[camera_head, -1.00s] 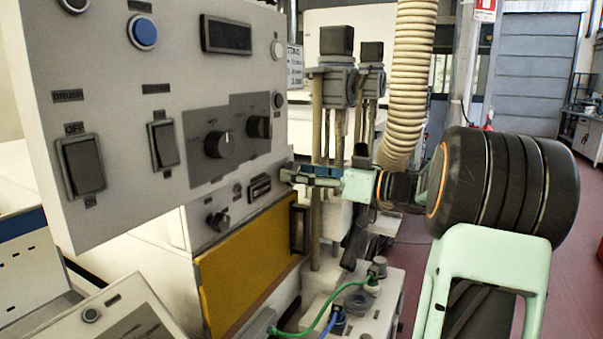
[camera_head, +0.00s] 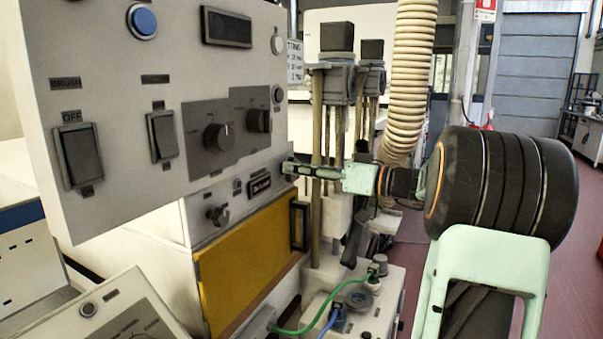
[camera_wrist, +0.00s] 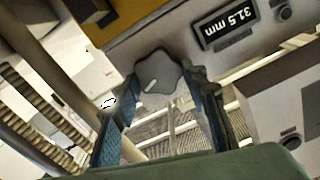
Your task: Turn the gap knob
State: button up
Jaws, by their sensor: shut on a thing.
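The gap knob is a grey, lobed knob (camera_wrist: 160,74) on the front of the machine, seen in the wrist view. A display reading 31.5 mm (camera_wrist: 227,30) is beside it. My gripper (camera_wrist: 163,92) has one blue-padded finger on each side of the knob and is shut on it. In the head view my gripper (camera_head: 288,167) reaches in from the right to the machine's front, beside the small dark display (camera_head: 259,186). The knob is not clearly visible there.
A large control panel (camera_head: 120,206) with switches and a round dial (camera_head: 217,137) overhangs on the left. Another knob (camera_head: 217,215) sits above the yellow door (camera_head: 245,255). Posts (camera_head: 316,210) stand behind my gripper, with a box with green and blue cables (camera_head: 385,305) below.

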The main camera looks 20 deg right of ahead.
jog(key=shift+f+m+p, duration=0.15)
jog(key=shift+m+p, duration=2.8)
jog(key=shift+m, duration=2.35)
jog(key=shift+f+m+p, duration=0.2)
jog(key=shift+m+p, duration=2.8)
jog(key=shift+m, duration=2.3)
jog(key=shift+f+m+p, duration=0.15)
jog(key=shift+m+p, duration=2.8)
jog(key=shift+m, duration=2.35)
jog(key=o, duration=1.2)
jog(key=shift+s, duration=0.1)
jog(key=shift+c, duration=0.2)
